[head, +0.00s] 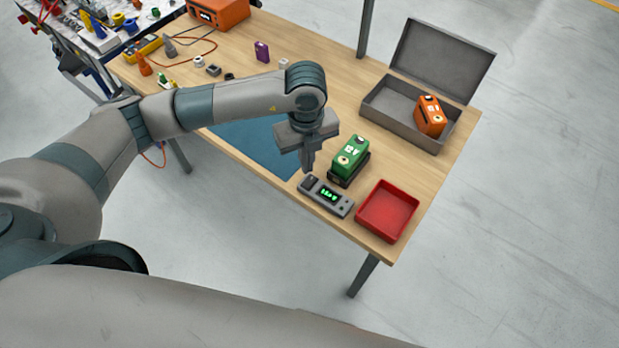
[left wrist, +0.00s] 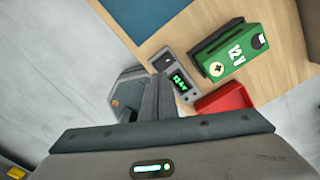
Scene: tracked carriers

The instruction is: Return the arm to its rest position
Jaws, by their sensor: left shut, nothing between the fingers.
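My left gripper (head: 308,168) is shut and empty, pointing down above the table near the front edge, just left of the grey meter. Its closed fingers also show in the left wrist view (left wrist: 158,98). The arm reaches in from the left over the blue mat (head: 250,143). My right gripper is in neither view. A green battery (head: 350,156) stands on a dark base to the right of the gripper; it also shows in the left wrist view (left wrist: 232,52). The grey meter (head: 327,196) with a lit green display lies in front of it.
A red tray (head: 388,211) sits at the front right corner. An open grey case (head: 385,112) holds an orange battery (head: 430,116). A purple item (head: 262,51), small parts and an orange box (head: 217,12) stand toward the back left. Bare wood lies between them.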

